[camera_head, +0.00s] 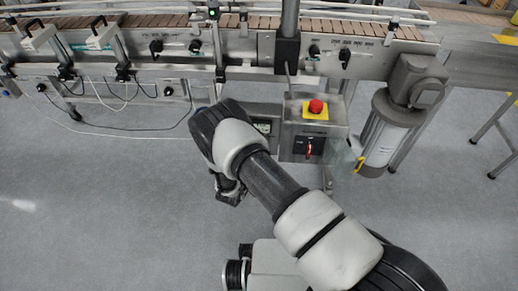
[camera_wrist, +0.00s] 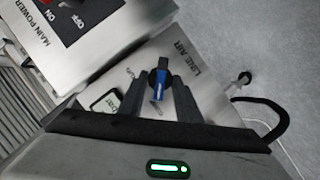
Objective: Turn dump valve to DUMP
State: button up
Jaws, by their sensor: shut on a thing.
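In the wrist view, a small blue valve handle (camera_wrist: 162,77) stands on a grey metal panel (camera_wrist: 198,58) marked LINE AIR. My gripper (camera_wrist: 159,93) has a dark finger on each side of the handle and is shut on it. The handle points nearly straight up in the picture. The small markings near it are too blurred to read, so I cannot tell its setting. In the head view, my arm covers the handle and the fingers; only part of the panel with a small display (camera_head: 262,126) shows beside my arm.
A box (camera_head: 336,131) with a red emergency button (camera_head: 316,106) and a MAIN POWER rotary switch (camera_head: 308,148) stands right of the panel. A black cable (camera_wrist: 272,106) loops close beside the panel. A grey motor (camera_head: 385,135) is farther right. The conveyor (camera_head: 170,71) runs behind.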

jog(key=o, duration=1)
jog(key=shift+o, duration=0.2)
jog(key=shift+s, duration=0.1)
jog(key=p+v, duration=0.3)
jog(key=v, duration=1.4)
jog(key=shift+s+p, duration=0.15)
jog(key=shift+p, duration=0.25)
jog(key=shift+a, duration=0.1)
